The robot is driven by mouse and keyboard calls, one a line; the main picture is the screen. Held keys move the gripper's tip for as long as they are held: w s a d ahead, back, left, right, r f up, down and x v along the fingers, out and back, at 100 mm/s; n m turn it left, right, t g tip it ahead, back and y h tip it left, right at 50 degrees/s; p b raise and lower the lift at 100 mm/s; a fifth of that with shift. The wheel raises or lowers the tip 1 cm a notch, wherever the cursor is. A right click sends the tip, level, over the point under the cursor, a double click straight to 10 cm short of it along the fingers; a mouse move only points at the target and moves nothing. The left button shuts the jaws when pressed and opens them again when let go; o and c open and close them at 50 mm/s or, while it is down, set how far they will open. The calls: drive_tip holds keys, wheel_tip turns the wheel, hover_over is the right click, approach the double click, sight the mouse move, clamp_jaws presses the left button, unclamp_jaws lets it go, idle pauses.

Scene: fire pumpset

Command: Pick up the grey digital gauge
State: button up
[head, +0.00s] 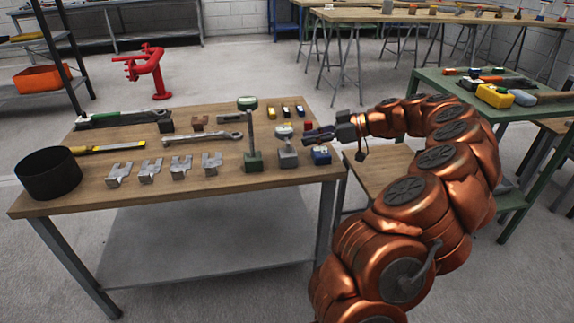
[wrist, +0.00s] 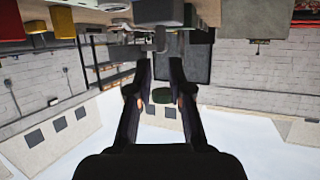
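The grey digital gauge (head: 284,131) has a round pale head above a grey block base and stands upright near the right end of the wooden table. My gripper (head: 307,134) is just right of its head, pointing left at about head height. In the wrist view, which looks upside down, the two dark fingers of my gripper (wrist: 161,62) are spread with nothing clearly held between them. A grey block with a short stem (wrist: 158,12) hangs at the top there. A dark green round shape (wrist: 160,96) shows between the fingers; I cannot tell which gauge it belongs to.
A small blue block (head: 321,155) sits close right. Wrenches, metal brackets and a black cylinder (head: 48,173) cover more of the wooden table (head: 200,191). A green table (head: 432,82) stands right.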

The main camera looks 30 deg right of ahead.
sight(287, 142)
drive_tip(key=shift+x, duration=1.15)
drive_tip(key=b+x, duration=0.1)
drive_tip(key=x, duration=0.3)
drive_tip(key=shift+a+f, duration=0.1)
drive_tip(key=shift+f, duration=0.2)
drive_tip(key=shift+w+a+f, duration=0.1)
drive_tip(key=shift+w+a, duration=0.15)
drive_tip(key=shift+w, duration=0.1)
drive_tip(key=shift+c, duration=0.2)
clamp_jaws()
